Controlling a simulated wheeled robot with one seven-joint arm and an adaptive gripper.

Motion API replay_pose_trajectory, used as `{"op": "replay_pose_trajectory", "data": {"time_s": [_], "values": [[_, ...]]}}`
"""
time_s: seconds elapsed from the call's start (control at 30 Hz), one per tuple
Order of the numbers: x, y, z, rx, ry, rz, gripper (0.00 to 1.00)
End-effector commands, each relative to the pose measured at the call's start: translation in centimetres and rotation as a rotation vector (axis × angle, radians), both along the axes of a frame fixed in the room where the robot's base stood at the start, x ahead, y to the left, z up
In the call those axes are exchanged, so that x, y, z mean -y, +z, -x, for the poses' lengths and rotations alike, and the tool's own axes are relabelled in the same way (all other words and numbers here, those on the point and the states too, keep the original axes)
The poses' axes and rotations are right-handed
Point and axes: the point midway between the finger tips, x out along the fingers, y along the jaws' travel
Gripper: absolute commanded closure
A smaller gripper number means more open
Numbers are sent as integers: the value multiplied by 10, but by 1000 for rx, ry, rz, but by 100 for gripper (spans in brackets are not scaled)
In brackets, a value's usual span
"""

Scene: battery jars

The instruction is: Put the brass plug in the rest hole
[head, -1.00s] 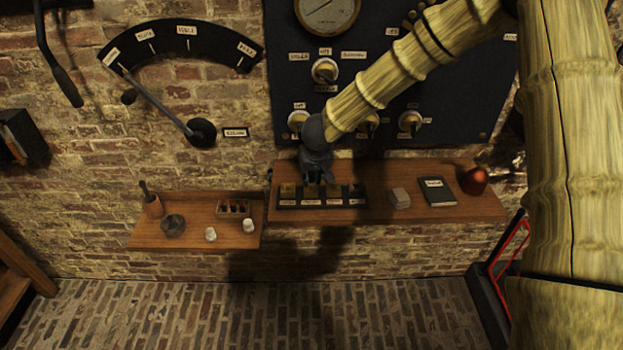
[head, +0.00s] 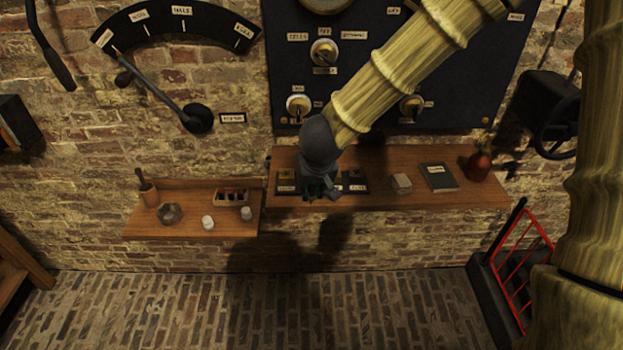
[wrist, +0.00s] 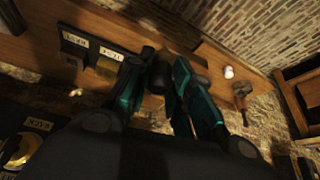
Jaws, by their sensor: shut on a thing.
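My gripper (head: 322,190) is low over the dark strip on the right shelf and covers the strip's middle. In the wrist view its teal-edged fingers (wrist: 165,92) are close together. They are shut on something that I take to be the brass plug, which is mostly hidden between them. The dark strip (head: 287,188) has brass pieces and paper labels. Its left end and right end show on either side of my gripper. In the wrist view a label that seems to read REST (wrist: 75,41) is at the strip's end, left of the fingers. The rest hole itself is not clear.
A panel stands behind.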

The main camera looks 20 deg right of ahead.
Motion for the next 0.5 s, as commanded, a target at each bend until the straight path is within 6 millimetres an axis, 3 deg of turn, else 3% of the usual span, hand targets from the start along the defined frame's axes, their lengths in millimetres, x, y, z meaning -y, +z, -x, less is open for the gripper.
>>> {"op": "replay_pose_trajectory", "data": {"time_s": [0.23, 0.5], "values": [[8, 6, -1, -6, -30, -2, 100], [52, 12, -37, -19, -140, -12, 100]]}}
